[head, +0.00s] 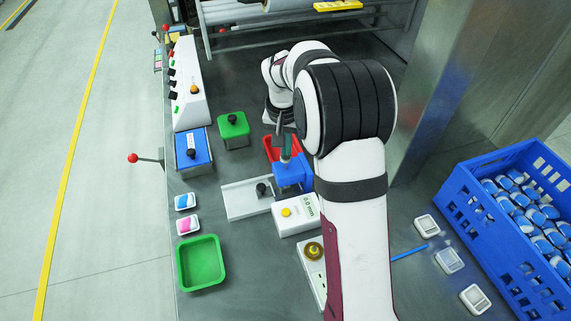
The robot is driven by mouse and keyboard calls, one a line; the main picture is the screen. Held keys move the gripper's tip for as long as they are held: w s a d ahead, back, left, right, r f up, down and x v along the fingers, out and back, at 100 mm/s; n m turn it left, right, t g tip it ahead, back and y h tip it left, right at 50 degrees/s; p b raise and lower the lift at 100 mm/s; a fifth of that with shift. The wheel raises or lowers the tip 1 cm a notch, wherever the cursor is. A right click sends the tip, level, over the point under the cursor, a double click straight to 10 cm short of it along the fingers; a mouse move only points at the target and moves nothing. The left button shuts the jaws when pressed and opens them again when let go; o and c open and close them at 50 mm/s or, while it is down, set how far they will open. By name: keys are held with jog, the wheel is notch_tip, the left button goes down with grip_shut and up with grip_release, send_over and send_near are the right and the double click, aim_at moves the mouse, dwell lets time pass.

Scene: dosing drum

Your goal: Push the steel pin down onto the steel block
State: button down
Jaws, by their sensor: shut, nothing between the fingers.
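My gripper (285,152) points down with its fingers shut and empty, at the top of a blue stand (293,176). The arm partly covers this spot. The steel pin is not clear at this size; it may be at the blue stand under my fingertips. I cannot tell whether the fingers touch it. A pale steel plate or block (239,202) lies to the left of the stand, with a black knob (262,190) on its right part. I cannot tell any contact between pin and steel. A white box (296,214) with a millimetre display and yellow button stands in front.
A red tray (268,147) is behind the stand. A blue box (192,152) and green box (232,130) with black knobs are to the left. A green tray (201,263) is at front left. A blue crate (497,221) with packets is at right.

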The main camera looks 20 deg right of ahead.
jog(key=shift+f, duration=1)
dwell(0.4)
notch_tip(320, 180, up, 8)
jog(key=shift+r, duration=0.55)
dwell(0.4)
jog(key=s+a+r+g+y, duration=0.1)
jog(key=s+a+r, duration=0.15)
jog(key=s, duration=0.55)
jog(key=s+a+r, duration=0.1)
jog(key=s+a, duration=0.2)
jog(key=s, duration=0.6)
jog(key=s+a+f, duration=0.2)
jog(key=s, duration=0.6)
jog(key=s+a+f+y, duration=0.1)
jog(key=s+a+f, duration=0.1)
jog(key=s, duration=0.7)
jog(key=shift+a+g+y, duration=0.2)
jog(key=shift+g+y, duration=0.1)
jog(key=shift+g, duration=0.1)
